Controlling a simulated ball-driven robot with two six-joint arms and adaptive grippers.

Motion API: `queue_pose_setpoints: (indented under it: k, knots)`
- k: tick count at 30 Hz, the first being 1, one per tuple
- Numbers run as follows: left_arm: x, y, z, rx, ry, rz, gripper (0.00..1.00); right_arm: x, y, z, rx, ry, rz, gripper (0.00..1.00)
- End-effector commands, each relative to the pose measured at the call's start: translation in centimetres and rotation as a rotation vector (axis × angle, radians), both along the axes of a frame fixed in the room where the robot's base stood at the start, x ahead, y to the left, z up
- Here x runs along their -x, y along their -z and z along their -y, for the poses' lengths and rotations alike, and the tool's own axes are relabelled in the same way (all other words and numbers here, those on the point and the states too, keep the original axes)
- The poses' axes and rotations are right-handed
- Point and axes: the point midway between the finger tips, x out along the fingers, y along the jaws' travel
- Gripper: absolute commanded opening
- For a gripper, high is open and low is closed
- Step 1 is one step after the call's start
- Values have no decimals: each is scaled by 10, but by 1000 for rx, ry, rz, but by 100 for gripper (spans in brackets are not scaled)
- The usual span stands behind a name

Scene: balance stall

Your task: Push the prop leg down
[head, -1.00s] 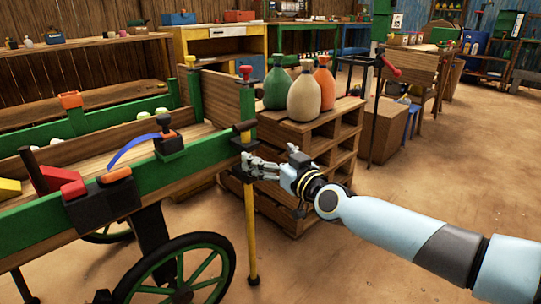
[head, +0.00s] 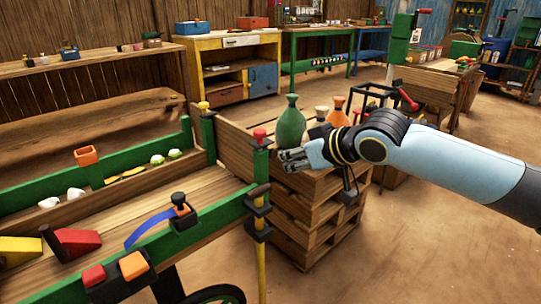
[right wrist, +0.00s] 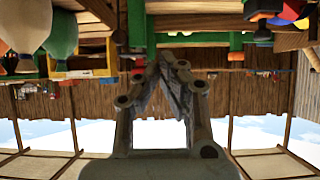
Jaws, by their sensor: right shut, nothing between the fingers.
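The prop leg (head: 261,272) is a yellow upright pole at the near right corner of the green-railed cart (head: 215,212). It runs down through black brackets (head: 257,208), and its lower end is out of the picture. A dark handle (head: 257,190) sits at its top, beside the green corner post with a red knob (head: 260,135). My right gripper (head: 283,161) is shut and empty. It shows just right of the post, above the leg's handle in the picture and in front of the sacks. Its closed fingers fill the middle of the right wrist view (right wrist: 163,65). My left gripper is not in view.
A pallet stack (head: 320,215) with a green sack (head: 290,124) and other sacks stands right of the cart, close behind my right arm. The cart bed holds red and yellow wedges (head: 75,242). Bare floor lies at the front right (head: 430,250).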

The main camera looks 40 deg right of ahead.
Motion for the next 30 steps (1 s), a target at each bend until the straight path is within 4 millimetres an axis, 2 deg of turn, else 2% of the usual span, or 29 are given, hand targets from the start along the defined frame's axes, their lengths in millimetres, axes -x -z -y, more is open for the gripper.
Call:
queue_pose_setpoints:
  k: [5, 16, 22, 30]
  knots:
    - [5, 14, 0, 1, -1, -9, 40, -18, 18, -2, -6, 3, 0, 0]
    - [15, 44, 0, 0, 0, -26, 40, -83, 62, -8, -7, 1, -2, 0]
    - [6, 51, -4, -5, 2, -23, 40, -87, 89, -8, -4, 1, -3, 0]
    - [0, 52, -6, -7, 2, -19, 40, -89, 96, -8, -3, -1, 0, 0]
